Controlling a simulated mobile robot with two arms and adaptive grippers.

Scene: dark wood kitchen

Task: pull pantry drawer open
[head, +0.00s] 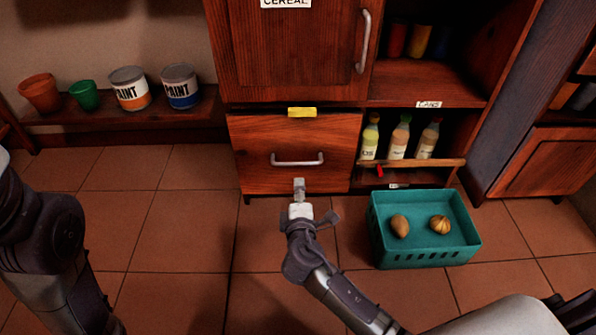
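The pantry drawer (260,142) is a reddish wooden front low in the cabinet, with a horizontal metal bar handle (297,162).
A teal crate (425,255) with two round brown items stands on the tiled floor, right of my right gripper. A cupboard door (292,50) is above the drawer. Several bottles (399,140) stand on the right shelf. Paint cans (130,88) stand at left. Floor before the drawer's left side is clear.

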